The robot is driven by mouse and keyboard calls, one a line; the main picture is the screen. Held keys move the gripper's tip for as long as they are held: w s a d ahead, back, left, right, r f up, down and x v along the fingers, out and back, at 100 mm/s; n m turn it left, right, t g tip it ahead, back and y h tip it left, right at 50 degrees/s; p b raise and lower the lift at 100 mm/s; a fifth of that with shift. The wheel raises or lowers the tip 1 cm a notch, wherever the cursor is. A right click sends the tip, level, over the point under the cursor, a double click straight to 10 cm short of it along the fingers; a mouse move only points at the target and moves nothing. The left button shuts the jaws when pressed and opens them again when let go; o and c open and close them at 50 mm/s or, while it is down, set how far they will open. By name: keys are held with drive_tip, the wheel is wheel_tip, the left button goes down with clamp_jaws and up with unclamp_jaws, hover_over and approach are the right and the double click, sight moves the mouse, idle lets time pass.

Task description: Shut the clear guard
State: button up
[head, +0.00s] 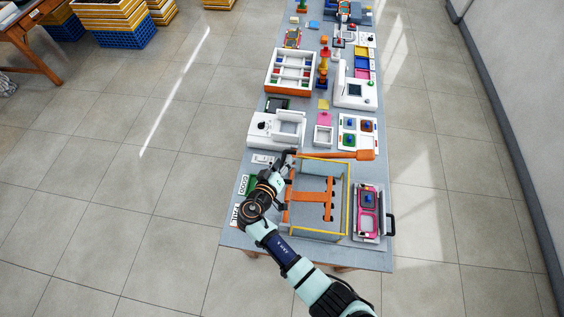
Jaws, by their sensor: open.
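The clear guard (348,205) shows as see-through panels with yellow edging, around an orange fixture (309,197) near the front of the table. I cannot tell from this view how far the guard stands open. My gripper (288,157) is open and sits at the guard's back left corner, close to the left end of a long orange bar (335,155). I cannot tell whether its fingers touch the guard or the bar. My arm comes in from the bottom and covers the guard's front left side.
A pink-and-white case (368,211) with a dark handle stands right of the guard. A white machine (276,129) and a white tray (323,136) stand behind it. Green GOOD (246,185) and white FAIL (236,213) labels lie at the left edge. The long table (380,258) is crowded further back.

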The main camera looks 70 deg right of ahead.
clamp_jaws()
